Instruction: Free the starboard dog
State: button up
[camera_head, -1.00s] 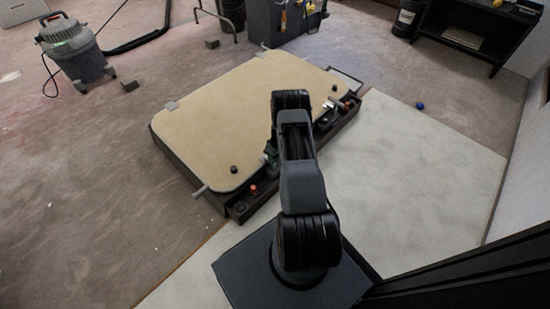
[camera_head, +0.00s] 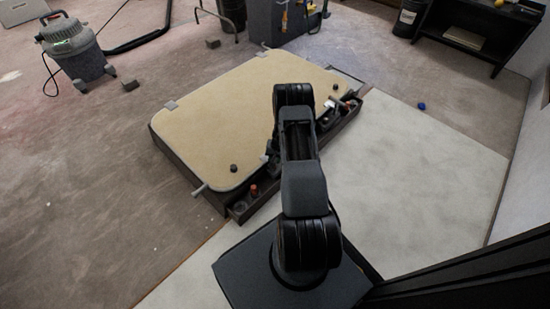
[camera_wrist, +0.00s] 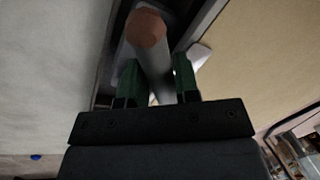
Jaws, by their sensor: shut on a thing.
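In the wrist view my gripper (camera_wrist: 157,70) has its green fingers closed on a grey bar with a round reddish-brown end (camera_wrist: 147,28), which looks like a dog's handle. The bar lies in the dark gap beside the tan hatch panel (camera_wrist: 265,55). In the head view my arm hides the gripper and what it holds. The tan hatch panel (camera_head: 225,110) lies flat in its dark frame. A grey lever (camera_head: 201,188) sticks out at its near left corner. I cannot tell from these frames which dog is the starboard one.
A dark tray along the hatch's right side holds small parts, including a red-topped piece (camera_head: 253,190). A grey vacuum (camera_head: 72,48) stands at the left. A dark shelf (camera_head: 485,32) stands at the back right. A blue ball (camera_head: 422,106) lies on open floor at right.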

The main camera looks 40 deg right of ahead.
jog(key=m, duration=0.4)
jog(key=shift+a+t+h, duration=0.3)
jog(key=shift+w+m+p, duration=0.15)
jog(key=shift+m+p, duration=0.4)
jog(key=shift+m, duration=1.15)
jog(key=shift+m+h, duration=0.3)
jog(key=o, duration=0.7)
jog(key=shift+w, duration=0.1)
jog(key=shift+o, duration=0.8)
jog(key=shift+d, duration=0.1)
jog(key=shift+r, duration=0.15)
notch_tip(320, 180, up, 13)
jog(key=s+p, duration=0.2)
jog(key=p, duration=0.3)
jog(key=shift+s+d+r, duration=0.15)
jog(key=shift+s+d, duration=0.1)
jog(key=shift+s, duration=0.15)
